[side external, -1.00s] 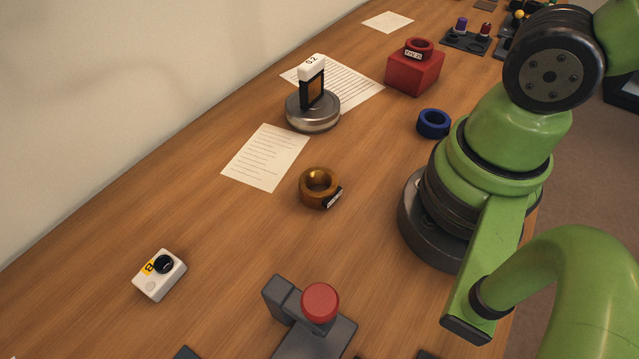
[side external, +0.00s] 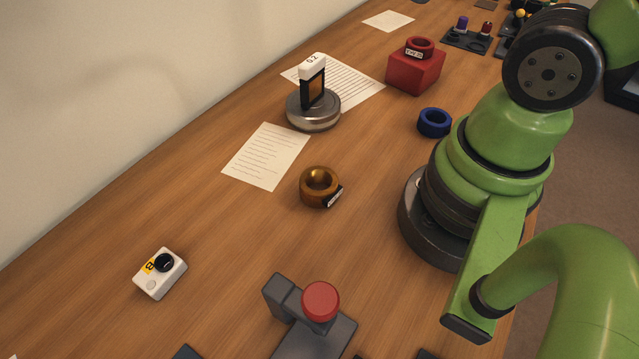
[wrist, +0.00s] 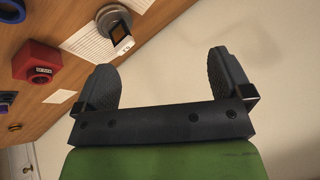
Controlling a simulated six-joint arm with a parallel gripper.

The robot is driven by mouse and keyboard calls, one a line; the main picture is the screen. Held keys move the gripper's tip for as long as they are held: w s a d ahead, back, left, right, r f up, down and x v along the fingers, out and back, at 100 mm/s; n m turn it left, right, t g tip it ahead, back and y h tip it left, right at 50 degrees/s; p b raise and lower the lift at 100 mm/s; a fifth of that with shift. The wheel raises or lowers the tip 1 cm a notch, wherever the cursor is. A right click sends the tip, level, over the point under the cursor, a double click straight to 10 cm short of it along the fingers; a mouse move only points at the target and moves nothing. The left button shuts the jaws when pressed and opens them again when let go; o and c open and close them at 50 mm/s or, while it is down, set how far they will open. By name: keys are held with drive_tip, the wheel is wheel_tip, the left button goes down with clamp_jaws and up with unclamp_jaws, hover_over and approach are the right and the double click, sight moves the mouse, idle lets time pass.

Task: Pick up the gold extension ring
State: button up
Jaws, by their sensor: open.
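The gold extension ring (side external: 320,186) lies flat on the wooden table in the middle of the side external view. A small dark tag with white lettering sits against its lower right side. My gripper is outside the side external view. In the wrist view my gripper (wrist: 166,78) is open, with its two dark fingers apart and nothing between them. It faces the pale wall, with the tabletop off to the left.
A blue ring (side external: 434,123) and a red block with a red ring (side external: 415,70) stand behind. A display on a round metal base (side external: 313,108) stands beside papers (side external: 265,156). A white box (side external: 160,273) and a red-topped grey device (side external: 320,301) are nearer. Table around the gold ring is clear.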

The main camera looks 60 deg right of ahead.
drive_tip(key=w+d+f+m+g+y, duration=0.2)
drive_tip(key=w+f+m+g, duration=0.1)
drive_tip(key=f, duration=0.2)
drive_tip(key=w+d+f+m+g+y, duration=0.1)
drive_tip(key=w+f+m+g+y, duration=0.15)
drive_tip(key=f, duration=0.35)
drive_tip(key=m+y, duration=0.7)
drive_tip(key=m, duration=0.1)
approach(320, 179)
drive_tip(key=shift+s+a+r+t+h, duration=0.25)
drive_tip(key=shift+s+a+r+t, duration=0.15)
drive_tip(key=shift+r, duration=0.2)
drive_tip(key=shift+s+f+m, duration=0.1)
drive_tip(key=shift+f+m, duration=0.15)
drive_tip(key=shift+m, duration=0.1)
drive_tip(key=x, duration=0.5)
drive_tip(key=shift+d, duration=0.1)
drive_tip(key=x, duration=0.5)
drive_tip(key=shift+w+f, duration=0.2)
drive_tip(key=c, duration=1)
